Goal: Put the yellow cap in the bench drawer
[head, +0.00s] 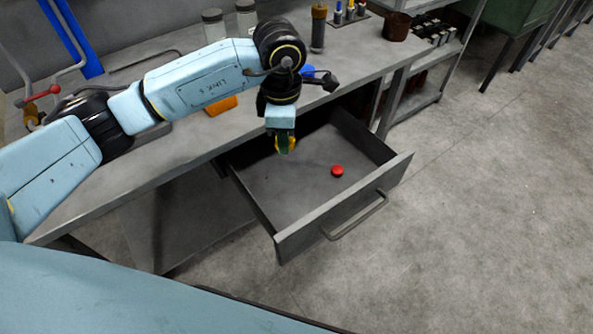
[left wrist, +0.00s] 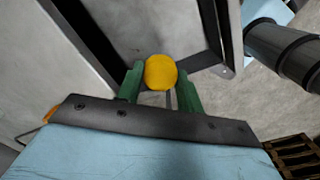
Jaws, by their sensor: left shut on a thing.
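The yellow cap (left wrist: 160,72) is held between the green fingers of my left gripper (left wrist: 160,88) in the left wrist view. In the head view, my left gripper (head: 285,146) points down over the back left part of the open bench drawer (head: 287,243), and a little of the yellow cap (head: 291,143) shows at its fingertips. The cap appears to be above the drawer floor; the exact height is hard to tell. The drawer is pulled out and has a bar handle on its front. My right gripper is not in view.
A red cap (head: 337,171) lies inside the drawer, right of my left gripper. The workbench (head: 190,137) carries jars, an orange item (head: 222,106) and a brown cup (head: 396,26). A shelf (head: 424,92) stands right of the bench. The floor before the drawer is clear.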

